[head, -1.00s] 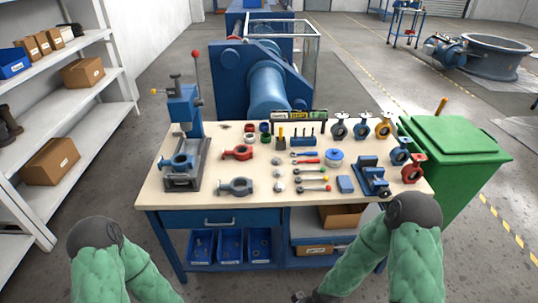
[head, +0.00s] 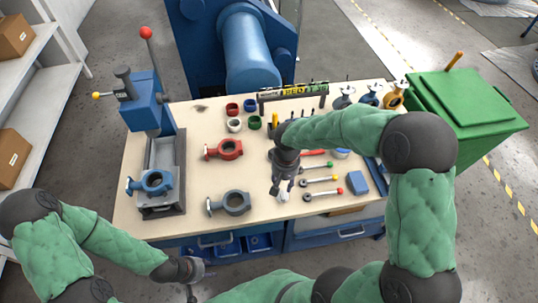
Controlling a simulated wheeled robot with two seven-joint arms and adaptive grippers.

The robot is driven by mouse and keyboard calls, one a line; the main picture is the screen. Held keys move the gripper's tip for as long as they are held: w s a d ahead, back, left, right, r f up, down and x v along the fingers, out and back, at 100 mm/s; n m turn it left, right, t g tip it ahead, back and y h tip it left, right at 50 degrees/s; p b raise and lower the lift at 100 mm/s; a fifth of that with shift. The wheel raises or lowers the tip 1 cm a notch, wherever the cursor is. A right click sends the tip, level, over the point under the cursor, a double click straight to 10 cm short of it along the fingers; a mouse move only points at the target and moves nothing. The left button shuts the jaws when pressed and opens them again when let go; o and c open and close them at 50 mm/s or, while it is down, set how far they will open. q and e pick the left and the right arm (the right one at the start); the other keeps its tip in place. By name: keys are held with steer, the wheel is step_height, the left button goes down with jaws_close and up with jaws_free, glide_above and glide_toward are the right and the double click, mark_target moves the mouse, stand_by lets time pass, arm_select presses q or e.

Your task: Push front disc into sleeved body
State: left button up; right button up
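A blue valve body (head: 152,182) lies on the bed of the bench press. A red body (head: 224,149) and a grey body (head: 230,203) lie on the table to its right. I cannot tell for sure which ring has a sleeve in it. My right gripper (head: 281,190) points down at the table, right of the grey body. A small pale disc (head: 285,197) shows at its fingertips, partly hidden; I cannot tell whether it is gripped. The other discs are hidden by my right arm. My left gripper (head: 194,277) is low, in front of the table's front edge; its fingers are unclear.
The press (head: 146,103) with its red-knobbed lever stands at the table's left. Coloured sleeves (head: 234,125) stand at the back. Several tools (head: 322,181) and a blue block (head: 357,182) lie right of my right gripper. Bare tabletop (head: 200,180) lies between press and bodies.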

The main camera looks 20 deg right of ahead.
mark_target(282, 195)
steer(key=f+b, duration=0.4)
steer(key=f, duration=0.1)
steer(key=f+b, duration=0.3)
steer(key=shift+w+d+f, duration=0.1)
steer(key=shift+w+d, duration=0.05)
steer(key=shift+w, duration=0.1)
steer(key=shift+f, duration=0.1)
steer(key=shift+s, duration=0.1)
stand_by(0.3)
jaws_close()
